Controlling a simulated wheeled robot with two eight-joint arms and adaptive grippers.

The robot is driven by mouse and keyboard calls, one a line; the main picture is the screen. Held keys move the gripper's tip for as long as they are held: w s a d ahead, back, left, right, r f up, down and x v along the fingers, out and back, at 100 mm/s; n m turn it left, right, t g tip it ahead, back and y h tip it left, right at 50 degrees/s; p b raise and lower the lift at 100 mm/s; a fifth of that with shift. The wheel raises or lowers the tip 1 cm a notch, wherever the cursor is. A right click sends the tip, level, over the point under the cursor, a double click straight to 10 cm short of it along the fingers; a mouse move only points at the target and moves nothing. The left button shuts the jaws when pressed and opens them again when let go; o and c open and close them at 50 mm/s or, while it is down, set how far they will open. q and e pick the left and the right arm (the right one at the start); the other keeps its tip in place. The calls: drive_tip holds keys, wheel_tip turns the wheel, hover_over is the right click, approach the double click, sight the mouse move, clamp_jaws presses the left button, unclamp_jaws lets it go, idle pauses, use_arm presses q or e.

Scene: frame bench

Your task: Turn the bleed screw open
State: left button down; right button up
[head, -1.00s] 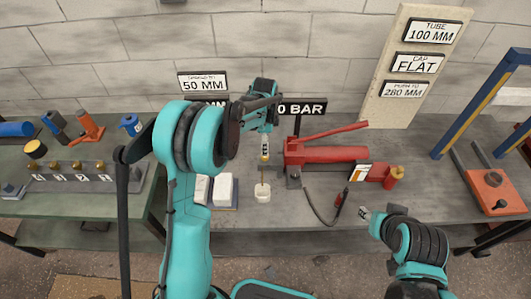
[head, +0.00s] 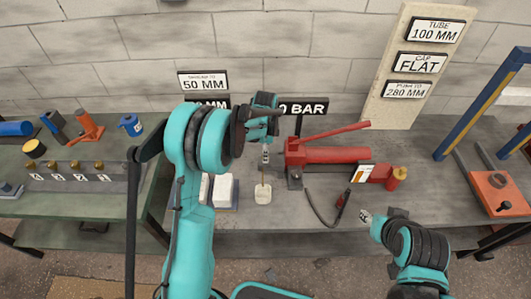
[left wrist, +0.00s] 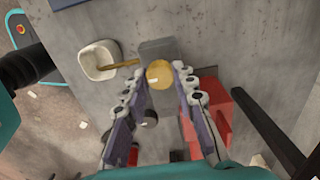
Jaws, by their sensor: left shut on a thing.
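The bleed screw is a round brass head (left wrist: 160,73) in the left wrist view, between the fingertips of my left gripper (left wrist: 159,80). The fingers touch or nearly touch its two sides, and I take them as shut on it. In the head view my left gripper (head: 265,158) points down at the left end of the red hand pump (head: 330,155); the screw is hidden there. A thin brass tube leads toward a white cup (left wrist: 97,65), which also shows in the head view (head: 263,196).
A black hose (head: 320,212) lies on the grey bench in front of the pump. White blocks (head: 222,188) stand left of the cup. A blue and orange press frame (head: 490,190) stands at the right. The bench between hose and frame is mostly clear.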

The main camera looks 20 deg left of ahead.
use_arm(q)
drive_tip(key=shift+n, duration=0.5)
drive_tip(key=n, duration=0.2)
drive_tip(key=shift+n, duration=0.4)
drive_tip(key=n, duration=0.3)
drive_tip(key=shift+n+b, duration=0.3)
drive_tip(key=shift+n, duration=0.1)
drive_tip(key=n, duration=0.4)
drive_tip(key=shift+n, duration=1.8)
drive_tip(key=c, duration=1.2)
unclamp_jaws()
